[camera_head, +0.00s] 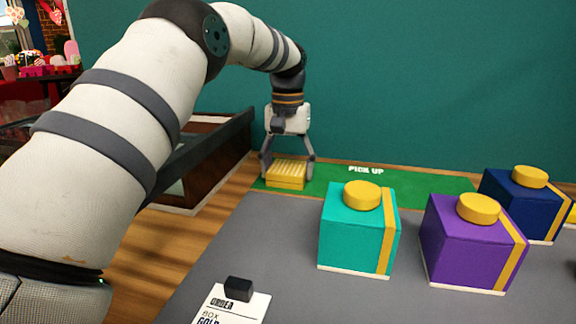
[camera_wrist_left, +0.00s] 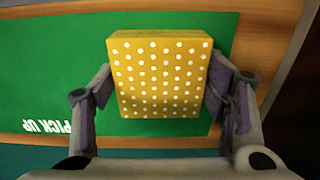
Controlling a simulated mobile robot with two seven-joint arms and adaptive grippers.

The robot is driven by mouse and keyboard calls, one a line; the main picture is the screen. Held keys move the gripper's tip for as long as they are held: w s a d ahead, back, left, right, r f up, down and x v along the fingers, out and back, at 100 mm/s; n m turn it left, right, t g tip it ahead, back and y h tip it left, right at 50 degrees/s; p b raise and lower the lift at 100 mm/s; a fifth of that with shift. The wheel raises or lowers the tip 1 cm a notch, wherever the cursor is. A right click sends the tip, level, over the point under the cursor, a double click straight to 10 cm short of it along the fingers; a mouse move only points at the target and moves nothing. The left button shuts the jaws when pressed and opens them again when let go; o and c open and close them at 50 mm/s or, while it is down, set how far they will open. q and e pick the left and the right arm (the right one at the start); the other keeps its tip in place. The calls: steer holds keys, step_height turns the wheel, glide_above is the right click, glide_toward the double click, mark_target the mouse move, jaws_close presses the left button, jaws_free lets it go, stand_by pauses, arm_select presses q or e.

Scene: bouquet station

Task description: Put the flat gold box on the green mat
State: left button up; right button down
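The flat gold box (camera_head: 286,176) lies level at the left end of the green mat (camera_head: 330,189), which carries the words "PICK UP". My left gripper (camera_head: 288,173) points down over the box with one finger at each side of it. In the left wrist view the gold box (camera_wrist_left: 160,72) shows its white-dotted top between the two finger pads. The green mat (camera_wrist_left: 50,70) lies under and beside it. The pads are close to the box's sides; whether they press on it I cannot tell. My right gripper is out of view.
A turquoise box (camera_head: 345,235), a purple box (camera_head: 455,250) and a navy box (camera_head: 510,208), each with a gold lid knob, stand on the grey surface right of the arm. An order card (camera_head: 235,304) lies in front. A dark-framed tray (camera_head: 205,160) stands left of the mat.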

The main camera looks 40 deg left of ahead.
mark_target(288, 168)
arm_select(q)
steer(key=o, duration=0.3)
step_height(288, 168, up, 8)
steer(key=shift+f+b, duration=0.1)
steer(key=shift+b, duration=0.35)
